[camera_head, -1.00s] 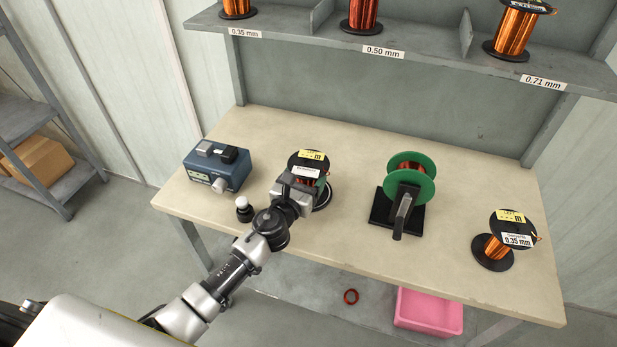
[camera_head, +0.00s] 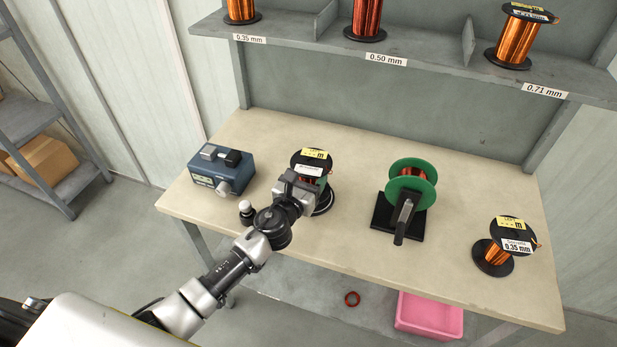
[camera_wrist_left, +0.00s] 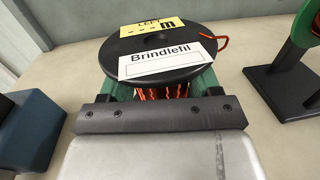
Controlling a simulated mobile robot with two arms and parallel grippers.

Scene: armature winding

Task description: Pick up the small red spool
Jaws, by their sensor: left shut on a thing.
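The small red spool (camera_head: 312,158) stands upright at the middle left of the bench, with black flanges, red wire and yellow and white labels on top. In the left wrist view the spool (camera_wrist_left: 165,65) has a label reading "Brindlefil" and a loose red wire end. My left gripper (camera_head: 316,182) is shut on its wound middle, the green fingers (camera_wrist_left: 207,80) on either side below the top flange. The gripper hides part of the spool, and I cannot tell whether its base touches the bench. My right gripper is not in view.
A blue box device (camera_head: 222,170) and a small white-topped knob (camera_head: 245,208) are left of the spool. A green reel on a black stand (camera_head: 412,180) and an orange 0.35 mm spool (camera_head: 493,258) are to the right. A shelf (camera_head: 420,65) with spools is above.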

